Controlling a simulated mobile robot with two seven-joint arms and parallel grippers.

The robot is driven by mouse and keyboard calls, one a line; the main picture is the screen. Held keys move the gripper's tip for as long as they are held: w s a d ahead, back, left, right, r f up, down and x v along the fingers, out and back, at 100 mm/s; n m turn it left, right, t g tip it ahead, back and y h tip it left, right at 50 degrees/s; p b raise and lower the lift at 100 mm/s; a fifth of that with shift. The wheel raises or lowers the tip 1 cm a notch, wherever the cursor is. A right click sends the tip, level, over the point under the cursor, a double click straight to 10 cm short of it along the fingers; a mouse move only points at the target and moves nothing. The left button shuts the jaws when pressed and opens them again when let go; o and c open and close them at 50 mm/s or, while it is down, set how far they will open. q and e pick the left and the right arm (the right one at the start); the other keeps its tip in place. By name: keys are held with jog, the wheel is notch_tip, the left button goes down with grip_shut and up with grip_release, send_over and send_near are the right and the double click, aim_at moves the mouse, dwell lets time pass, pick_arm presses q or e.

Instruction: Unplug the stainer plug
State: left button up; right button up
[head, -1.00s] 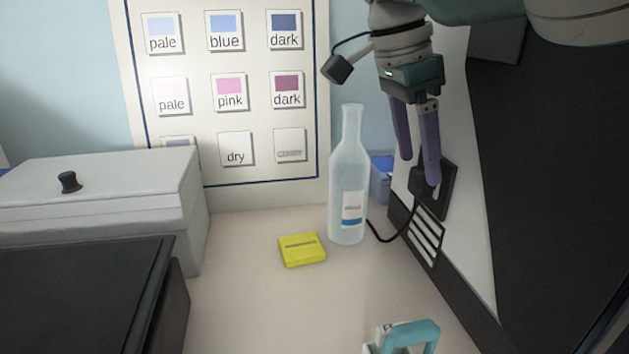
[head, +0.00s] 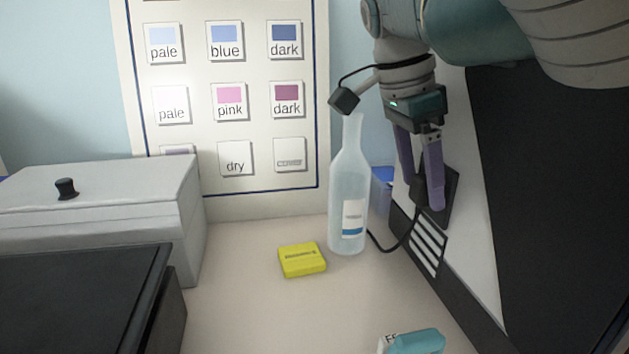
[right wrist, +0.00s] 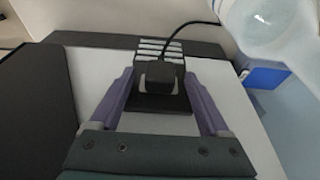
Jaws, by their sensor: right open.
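The black stainer plug (right wrist: 161,77) sits at a dark socket plate on the side of the machine at the right. In the head view the plug (head: 418,188) is partly hidden behind my right gripper's fingers. Its black cable (head: 388,247) loops down behind the bottle. My right gripper (head: 422,195) has purple fingers, open, one on each side of the plug. In the right wrist view my right gripper (right wrist: 163,88) shows a gap between each finger and the plug. My left gripper is not in view.
A clear bottle (head: 348,190) stands close left of my right gripper. A yellow block (head: 302,260) lies on the bench. A grey lidded box (head: 100,205) stands at the left. A blue container (head: 382,185) is behind the bottle.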

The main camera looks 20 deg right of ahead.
jog(key=shift+c, duration=0.3)
dwell(0.5)
grip_shut()
dwell(0.5)
jog(key=shift+a, duration=0.1)
jog(key=a+b, duration=0.2)
jog(key=w+a+b, duration=0.1)
jog(key=a+b, duration=0.2)
jog(key=shift+w+a, duration=0.2)
jog(key=shift+a, duration=0.1)
dwell(1.1)
dwell(0.3)
